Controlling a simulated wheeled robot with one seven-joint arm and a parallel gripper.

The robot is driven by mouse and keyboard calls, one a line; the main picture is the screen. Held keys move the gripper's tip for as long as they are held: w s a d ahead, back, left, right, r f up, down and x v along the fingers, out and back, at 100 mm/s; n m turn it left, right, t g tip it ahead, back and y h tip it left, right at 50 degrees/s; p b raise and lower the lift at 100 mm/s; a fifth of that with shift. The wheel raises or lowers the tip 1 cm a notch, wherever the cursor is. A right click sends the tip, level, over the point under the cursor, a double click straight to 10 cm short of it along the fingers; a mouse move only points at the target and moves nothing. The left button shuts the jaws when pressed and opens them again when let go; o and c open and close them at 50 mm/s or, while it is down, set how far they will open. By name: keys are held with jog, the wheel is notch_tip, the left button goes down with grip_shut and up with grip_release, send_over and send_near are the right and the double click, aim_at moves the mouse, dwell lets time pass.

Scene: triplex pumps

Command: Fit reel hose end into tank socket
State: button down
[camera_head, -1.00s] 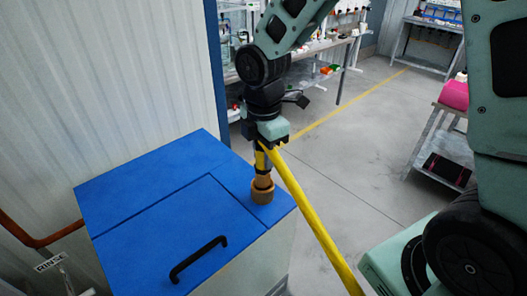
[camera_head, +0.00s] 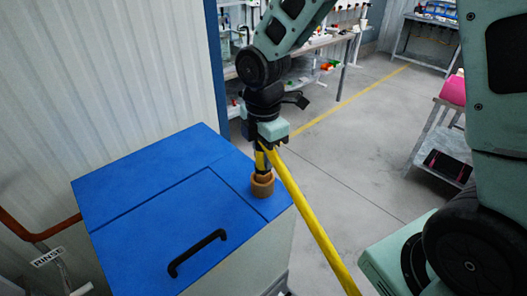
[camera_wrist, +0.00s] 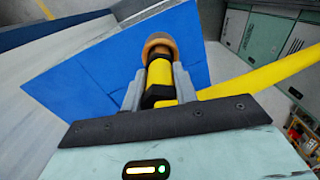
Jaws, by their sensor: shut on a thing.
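The blue-topped tank (camera_head: 130,205) stands at the left, with a black handle on its lid. A brown ring-shaped socket (camera_head: 262,186) stands up near the right corner of its top. My gripper (camera_head: 265,152) is above the socket, pointing down, and shut on the yellow and black hose end (camera_wrist: 160,85). The hose end's lower tip is at the socket's mouth and appears to be inside it; the depth is hidden. In the wrist view the socket (camera_wrist: 159,46) lies straight beyond the hose end. The yellow hose (camera_head: 310,222) runs from the gripper down to the lower right.
A white corrugated wall (camera_head: 105,90) with a blue post is behind the tank. A pipe with a RINSE label (camera_head: 47,257) is at lower left. A workbench (camera_head: 320,45) stands behind, and a cart with a pink item (camera_head: 453,92) at right. Grey floor is open between.

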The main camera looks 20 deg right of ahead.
jog(key=shift+f+b, duration=0.65)
jog(key=shift+f, duration=0.35)
jog(key=c, duration=1)
grip_release()
jog(key=shift+r, duration=0.1)
notch_tip(320, 180, up, 17)
jog(key=shift+r+b, duration=0.15)
jog(key=shift+b, duration=1.1)
